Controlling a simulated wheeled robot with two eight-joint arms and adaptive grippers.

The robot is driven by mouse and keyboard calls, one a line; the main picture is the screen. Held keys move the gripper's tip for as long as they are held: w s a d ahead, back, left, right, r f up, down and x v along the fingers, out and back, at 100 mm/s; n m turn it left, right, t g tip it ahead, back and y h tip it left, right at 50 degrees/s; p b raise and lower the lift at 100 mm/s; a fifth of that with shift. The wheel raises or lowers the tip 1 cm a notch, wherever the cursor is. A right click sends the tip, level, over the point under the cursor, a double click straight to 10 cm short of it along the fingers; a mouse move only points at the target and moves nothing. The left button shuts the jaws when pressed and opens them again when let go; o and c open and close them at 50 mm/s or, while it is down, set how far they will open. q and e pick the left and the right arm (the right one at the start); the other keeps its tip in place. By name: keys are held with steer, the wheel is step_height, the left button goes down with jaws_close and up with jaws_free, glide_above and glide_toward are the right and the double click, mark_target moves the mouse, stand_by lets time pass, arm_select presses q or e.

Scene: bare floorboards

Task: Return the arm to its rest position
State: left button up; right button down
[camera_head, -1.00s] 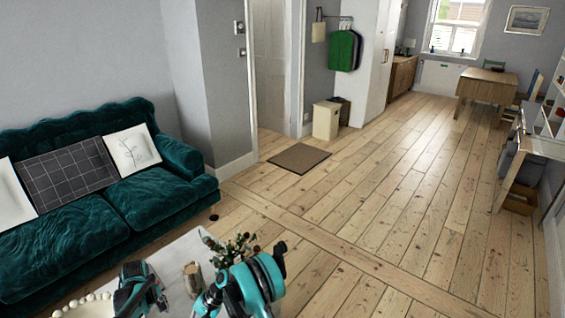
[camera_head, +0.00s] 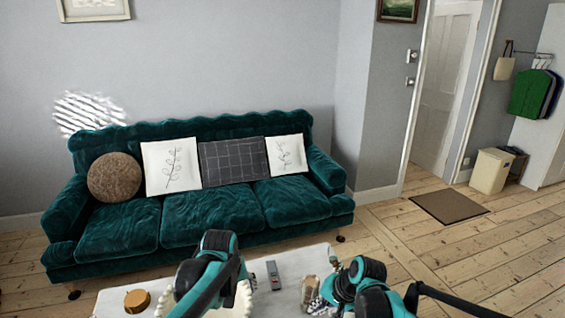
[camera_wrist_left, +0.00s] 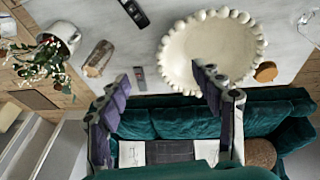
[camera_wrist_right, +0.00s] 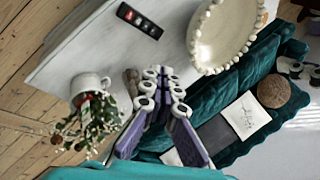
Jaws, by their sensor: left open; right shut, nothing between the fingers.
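My left gripper (camera_wrist_left: 160,85) shows in the left wrist view with its two fingers well apart and nothing between them. It is over the sofa-side edge of the white table (camera_wrist_left: 165,25), near the beaded cream bowl (camera_wrist_left: 190,68). My right gripper (camera_wrist_right: 162,78) shows in the right wrist view with its fingertips together and nothing held. It is beside the table's edge, close to the mug with a plant (camera_wrist_right: 88,85). In the head view both arms reach over the table at the bottom, and their fingers are hidden or too small to make out.
A green sofa (camera_head: 215,215) with several cushions stands behind the table. On the table are a small grey device (camera_head: 273,275), a round wooden box (camera_head: 137,299), a wood piece (camera_wrist_left: 98,58) and a black remote (camera_wrist_right: 140,20). Bare floor (camera_head: 480,250) lies to the right.

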arm_select(q)
steer(key=s+a+r+m+t, duration=0.1)
steer(key=s+a+m, duration=0.1)
steer(key=s, duration=0.9)
steer(key=s+a+m+t, duration=0.2)
steer(key=s+a, duration=0.1)
steer(key=s, duration=0.8)
steer(key=shift+r+t, duration=0.3)
steer(key=shift+r, duration=0.05)
arm_select(e)
steer(key=s+d+r+n+t+h, duration=0.1)
steer(key=s+d+r+n+h, duration=0.1)
steer(key=s, duration=0.8)
steer(key=s+d+r+n+t+h, duration=0.2)
steer(key=s+d, duration=0.4)
steer(key=s, duration=0.3)
steer(key=shift+s+r+n+t, duration=0.35)
steer(key=shift+r+n, duration=0.35)
steer(key=shift+r, duration=0.25)
steer(key=shift+d, duration=0.1)
